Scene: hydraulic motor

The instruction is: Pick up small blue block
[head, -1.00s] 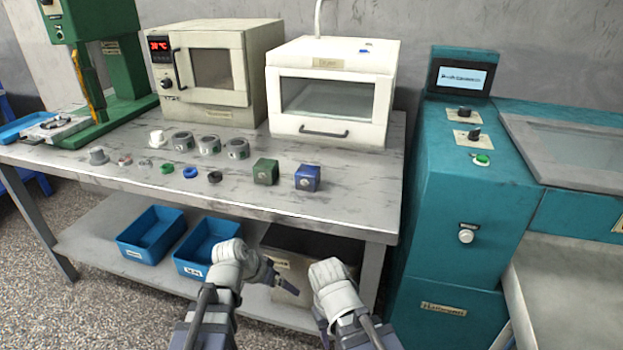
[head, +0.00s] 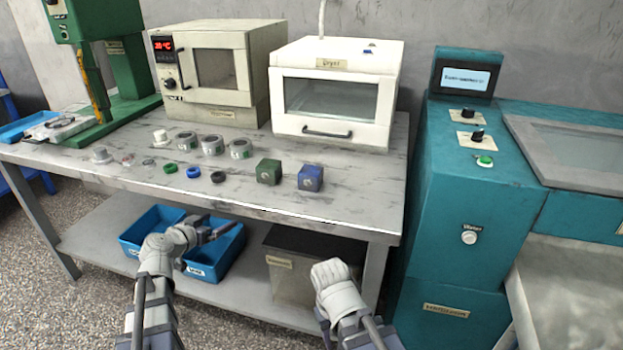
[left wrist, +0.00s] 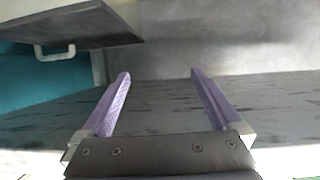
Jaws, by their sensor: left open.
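The blue block (head: 310,177) is a small cube with a pale round mark on its front face. It sits near the front right of the metal table (head: 360,205). My left gripper (head: 222,232) is in front of the table's front edge, to the left of the block and lower in the picture, well apart from it. In the left wrist view its two purple fingers (left wrist: 160,78) are spread with nothing between them. The block cannot be made out in that view. My right arm shows at the bottom centre, but its gripper does not show.
A green block (head: 268,171) sits just left of the blue one. Several rings and small parts lie further left, including a blue ring (head: 193,172). A white dryer (head: 338,95) stands behind. Blue bins (head: 150,232) are on the lower shelf. A teal machine (head: 455,200) stands right.

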